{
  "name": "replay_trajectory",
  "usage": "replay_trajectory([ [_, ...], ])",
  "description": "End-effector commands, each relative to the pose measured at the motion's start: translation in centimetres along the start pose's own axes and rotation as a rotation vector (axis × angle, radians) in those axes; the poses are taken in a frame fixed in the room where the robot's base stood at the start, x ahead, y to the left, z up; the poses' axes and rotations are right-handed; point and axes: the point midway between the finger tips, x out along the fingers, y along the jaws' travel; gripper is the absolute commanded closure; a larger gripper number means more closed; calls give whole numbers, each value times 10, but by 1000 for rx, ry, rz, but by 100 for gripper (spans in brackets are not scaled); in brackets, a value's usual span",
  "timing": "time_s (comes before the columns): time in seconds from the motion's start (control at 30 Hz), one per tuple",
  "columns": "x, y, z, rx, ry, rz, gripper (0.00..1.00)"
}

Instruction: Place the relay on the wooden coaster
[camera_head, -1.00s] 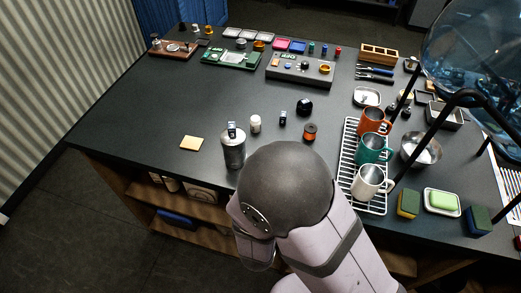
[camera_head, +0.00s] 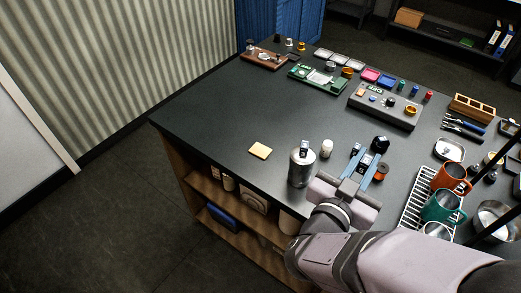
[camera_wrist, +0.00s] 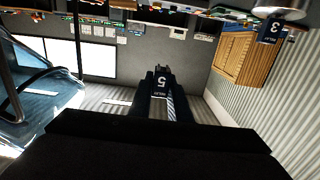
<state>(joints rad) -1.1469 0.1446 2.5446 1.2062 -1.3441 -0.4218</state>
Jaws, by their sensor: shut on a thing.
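My gripper (camera_head: 367,164) is shut on a small dark relay (camera_head: 365,161) with a pale label. In the wrist view the held relay (camera_wrist: 160,83) shows the number 5 between the fingers. The wooden coaster (camera_head: 260,150) is a pale square lying bare near the table's left front edge, left of my gripper and beyond the steel canister (camera_head: 302,169). A second relay (camera_head: 304,147), marked 3 in the wrist view (camera_wrist: 268,31), stands on the canister. The height of the held relay above the table is hard to tell.
The canister and a white bottle (camera_head: 326,148) stand between my gripper and the coaster. A small dark block (camera_head: 355,149), a black round part (camera_head: 380,143) and an orange spool (camera_head: 382,173) are near the fingers. A rack (camera_head: 416,207) with mugs is at right. The table behind the coaster is clear.

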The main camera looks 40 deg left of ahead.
Motion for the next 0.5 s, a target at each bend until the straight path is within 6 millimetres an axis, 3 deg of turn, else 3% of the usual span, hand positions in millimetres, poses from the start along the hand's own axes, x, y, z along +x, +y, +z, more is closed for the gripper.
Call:
replay_trajectory([
  [0.07,-1,0,-10,5,2,-1,100],
  [0.5,26,-84,11,-1,2,-65,100],
])
